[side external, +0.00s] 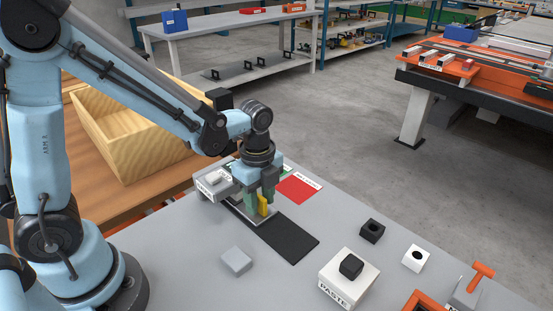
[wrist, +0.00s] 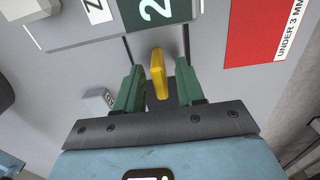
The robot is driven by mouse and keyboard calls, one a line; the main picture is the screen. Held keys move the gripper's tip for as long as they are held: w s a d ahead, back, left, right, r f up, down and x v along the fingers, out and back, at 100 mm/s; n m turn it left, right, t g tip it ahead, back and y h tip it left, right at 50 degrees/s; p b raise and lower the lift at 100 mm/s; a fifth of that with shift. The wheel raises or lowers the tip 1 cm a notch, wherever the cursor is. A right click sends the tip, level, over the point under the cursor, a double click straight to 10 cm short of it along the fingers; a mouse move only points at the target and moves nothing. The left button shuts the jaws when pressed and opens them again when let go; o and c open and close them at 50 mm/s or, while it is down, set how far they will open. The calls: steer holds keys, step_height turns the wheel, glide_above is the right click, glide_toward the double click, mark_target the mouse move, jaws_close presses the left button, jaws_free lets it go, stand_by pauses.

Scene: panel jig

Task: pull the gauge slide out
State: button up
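The gauge slide shows as a yellow upright tab (side external: 263,204) at the gauge block (side external: 208,188); the tab also shows in the wrist view (wrist: 158,75). Two thin dark lines run beside the tab from the block, which carries a green "2" label (wrist: 158,10). My gripper (side external: 260,200) points down over the tab. Its two green fingers stand on either side of the tab, with a gap visible on both sides in the wrist view. The gripper is open. Part of the block is hidden behind my gripper in the side view.
A black strip (side external: 284,238) lies on the grey table in front of the tab. A red label card (side external: 298,189) lies beside the gauge. A small grey block (side external: 236,261), a white PASTE block (side external: 345,284) and black (side external: 372,231) and white (side external: 416,258) blocks stand nearer.

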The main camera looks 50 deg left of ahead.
jaws_close()
stand_by(0.4)
steer(key=d, duration=1.1)
steer(key=shift+d, duration=0.3)
jaws_free()
